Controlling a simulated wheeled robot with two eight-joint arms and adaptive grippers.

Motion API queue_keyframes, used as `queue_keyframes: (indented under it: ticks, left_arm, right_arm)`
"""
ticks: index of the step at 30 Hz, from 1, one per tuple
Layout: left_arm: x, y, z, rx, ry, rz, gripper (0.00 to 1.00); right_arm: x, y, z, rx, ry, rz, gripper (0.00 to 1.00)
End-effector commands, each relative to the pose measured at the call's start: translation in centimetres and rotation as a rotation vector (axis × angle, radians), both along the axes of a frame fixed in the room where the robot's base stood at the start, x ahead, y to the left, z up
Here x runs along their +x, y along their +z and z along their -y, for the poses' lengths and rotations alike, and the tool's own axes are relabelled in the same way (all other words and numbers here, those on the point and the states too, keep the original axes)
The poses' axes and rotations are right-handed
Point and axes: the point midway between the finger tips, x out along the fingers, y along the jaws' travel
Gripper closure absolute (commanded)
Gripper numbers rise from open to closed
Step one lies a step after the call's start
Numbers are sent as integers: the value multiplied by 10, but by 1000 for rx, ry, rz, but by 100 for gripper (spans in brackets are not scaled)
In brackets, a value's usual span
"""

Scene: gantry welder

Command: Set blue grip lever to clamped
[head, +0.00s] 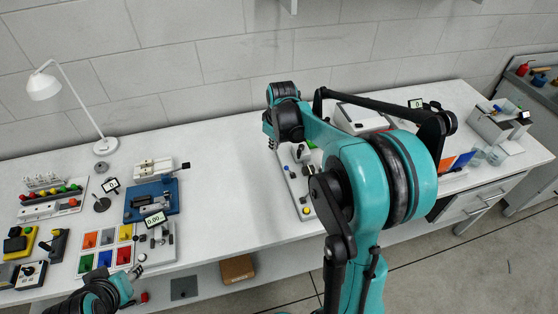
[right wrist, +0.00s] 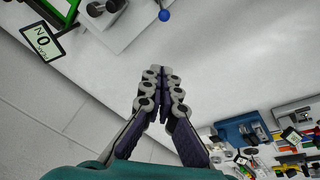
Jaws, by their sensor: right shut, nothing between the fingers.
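My right gripper (right wrist: 157,76) is shut and empty in the right wrist view, its fingers pressed together over bare white tabletop. In the head view the right gripper (head: 269,132) hangs above the table's middle. A blue ball knob (right wrist: 164,15) on a thin rod shows past the fingertips, apart from them, beside a white-grey device (right wrist: 122,30). I cannot tell for sure whether this is the blue grip lever, nor its setting. My left gripper (head: 134,274) is at the table's front edge at lower left; its fingers are too small to read.
A display (right wrist: 42,41) reading 0 N stands by a green frame. My right arm hides much of the table's right half. A panel (head: 302,206) with coloured knobs lies below the right gripper. A blue vise-like fixture (head: 134,208) and coloured trays stand left.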

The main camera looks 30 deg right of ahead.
Motion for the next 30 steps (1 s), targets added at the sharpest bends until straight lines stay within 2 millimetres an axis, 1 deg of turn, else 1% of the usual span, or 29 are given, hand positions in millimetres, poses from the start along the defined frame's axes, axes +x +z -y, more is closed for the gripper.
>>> queue_keyframes:
  ticks: [4, 14, 17, 20, 23, 30]
  left_arm:
    - [0, 1, 0, 0, 0, 0, 60]
    - [0, 1, 0, 0, 0, 0, 60]
    - [0, -1, 0, 0, 0, 0, 60]
    - [0, -5, 0, 0, 0, 0, 60]
    - [0, -12, 0, 0, 0, 0, 60]
    - [0, -28, 0, 0, 0, 0, 60]
  right_arm:
    - [6, -5, 6, -2, 11, -12, 100]
    - [6, -6, 7, -2, 13, -12, 100]
    - [7, -11, 7, -2, 13, -12, 100]
    - [10, -23, 7, -2, 13, -12, 100]
    - [15, -41, 8, -2, 13, -12, 100]
    - [29, -92, 11, -2, 13, -12, 100]
